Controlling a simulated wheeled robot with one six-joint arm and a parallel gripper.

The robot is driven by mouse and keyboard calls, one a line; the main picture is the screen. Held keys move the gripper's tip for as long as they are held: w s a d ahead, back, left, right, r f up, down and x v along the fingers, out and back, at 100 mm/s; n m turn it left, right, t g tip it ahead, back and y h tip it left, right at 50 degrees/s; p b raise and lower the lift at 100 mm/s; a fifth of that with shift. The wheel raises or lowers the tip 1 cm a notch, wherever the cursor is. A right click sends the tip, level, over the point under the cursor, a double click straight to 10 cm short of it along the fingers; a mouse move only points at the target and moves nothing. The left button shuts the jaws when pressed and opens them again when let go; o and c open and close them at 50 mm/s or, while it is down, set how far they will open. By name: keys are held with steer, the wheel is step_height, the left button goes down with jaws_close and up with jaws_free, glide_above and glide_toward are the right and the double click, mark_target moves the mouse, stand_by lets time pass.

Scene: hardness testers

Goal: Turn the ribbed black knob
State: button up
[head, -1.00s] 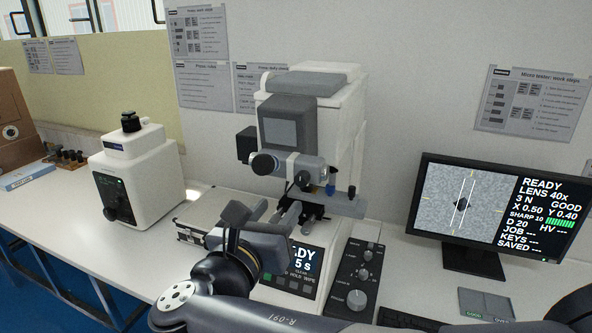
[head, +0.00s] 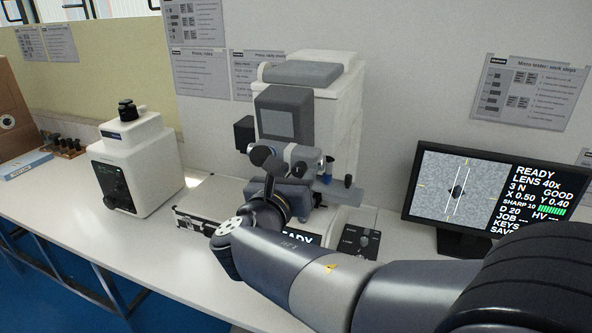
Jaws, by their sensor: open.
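The white micro tester (head: 335,110) stands at the back of the bench. A round dark knob (head: 262,156) sits at the left end of its grey eyepiece unit (head: 296,155); its ribs are too small to make out. My gripper (head: 273,172) points away from me, just below and in front of this knob. It is open, with nothing seen between its fingers. The fingertips overlap the knob and eyepiece area in the picture, so I cannot tell whether they touch. My wrist and forearm hide the tester's lower front and most of its control panel.
A white machine (head: 135,165) with black knobs on top and front stands to the left. A monitor (head: 500,195) showing READY is at the right. A silver case (head: 200,205) lies beside the tester. Bench space between the white machine and the case is clear.

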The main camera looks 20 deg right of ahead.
steer(key=shift+c, duration=0.4)
steer(key=c, duration=0.9)
steer(key=shift+f+m+b, duration=0.15)
steer(key=shift+m+b, duration=0.15)
steer(key=shift+b, duration=0.15)
